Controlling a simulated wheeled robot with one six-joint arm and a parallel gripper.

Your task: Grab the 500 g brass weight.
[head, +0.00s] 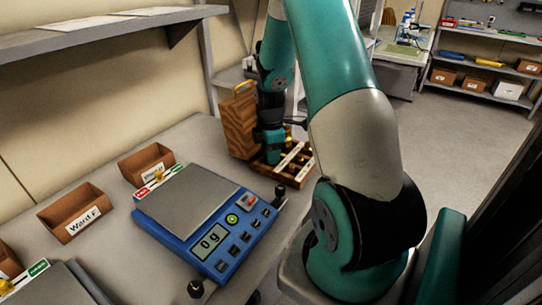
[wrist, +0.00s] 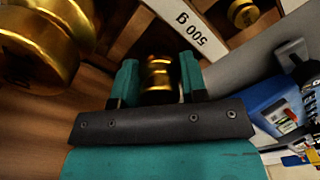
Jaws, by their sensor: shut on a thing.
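A small shiny brass weight (wrist: 158,75) stands between the teal fingers of my gripper (wrist: 160,82) in the wrist view. The fingers are shut on its sides. A white label strip (wrist: 190,28) reading "500 g", upside down, lies just beyond it on the wooden weight box (head: 300,172). In the head view my gripper (head: 271,152) is down at the box, and the held weight is hidden. I cannot tell whether the weight is lifted off the box floor.
Larger brass weights (wrist: 40,45) stand at the left in the wrist view, and a small one (wrist: 242,13) at upper right. A blue scale (head: 210,215) reading 0 g stands in front of the box. Brown bins (head: 75,214) line the wall side. The upright wooden lid (head: 236,125) is beside my gripper.

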